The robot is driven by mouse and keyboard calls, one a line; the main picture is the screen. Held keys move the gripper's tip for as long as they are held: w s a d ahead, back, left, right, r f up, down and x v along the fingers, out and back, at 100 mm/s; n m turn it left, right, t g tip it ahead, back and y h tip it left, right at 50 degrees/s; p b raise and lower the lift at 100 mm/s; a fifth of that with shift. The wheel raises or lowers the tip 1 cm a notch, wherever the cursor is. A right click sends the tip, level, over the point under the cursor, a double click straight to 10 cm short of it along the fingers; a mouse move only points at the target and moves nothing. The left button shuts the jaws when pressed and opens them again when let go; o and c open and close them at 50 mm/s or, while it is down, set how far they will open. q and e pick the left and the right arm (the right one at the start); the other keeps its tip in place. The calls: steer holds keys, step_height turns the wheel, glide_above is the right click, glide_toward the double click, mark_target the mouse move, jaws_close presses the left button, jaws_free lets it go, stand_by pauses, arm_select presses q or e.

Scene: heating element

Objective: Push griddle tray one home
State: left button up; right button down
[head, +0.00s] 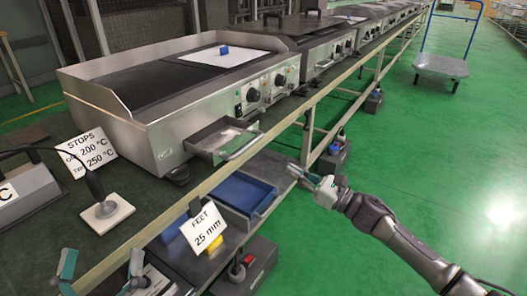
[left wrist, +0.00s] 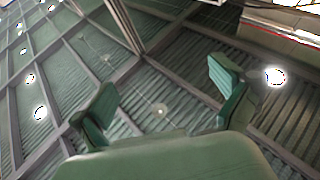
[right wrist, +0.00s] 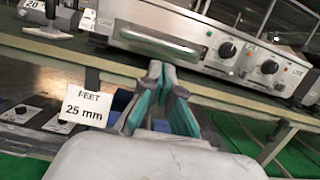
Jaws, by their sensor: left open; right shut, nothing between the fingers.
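The first griddle (head: 170,95) stands on the bench, with its metal tray (head: 226,137) pulled partly out of its front below the knobs. The tray has a bar handle (head: 243,146). In the right wrist view the tray's handle (right wrist: 160,44) shows ahead and slightly left of the fingers. My right gripper (head: 298,174) is shut and empty, in front of the bench, to the right of and below the tray, apart from it. It also shows in the right wrist view (right wrist: 155,70). My left gripper (head: 100,268) is open and empty at the lower left; its wrist view (left wrist: 165,90) shows ceiling and lights.
A blue bin (head: 243,192) sits on the lower shelf beneath the tray. A "FEET 25 mm" card (head: 203,228) hangs at the bench edge. A probe on a pale block (head: 107,214) stands at left. The green aisle floor at right is clear near me.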

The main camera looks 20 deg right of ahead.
arm_select(q)
steer(key=shift+s+a+r+t+h+b, duration=0.1)
steer(key=shift+s+r+t+h+b, duration=0.3)
steer(key=shift+s+r+t, duration=0.65)
steer(key=shift+s+r+t+h+b, duration=0.25)
steer(key=shift+s+r+t+h, duration=0.15)
steer(key=shift+s+r+t, duration=0.65)
arm_select(e)
steer(key=x, duration=1.1)
steer(key=shift+w+a, duration=0.25)
steer(key=shift+w, duration=0.1)
arm_select(q)
steer(key=shift+w+r, duration=0.15)
steer(key=shift+w, duration=0.15)
arm_select(e)
steer(key=shift+r, duration=0.1)
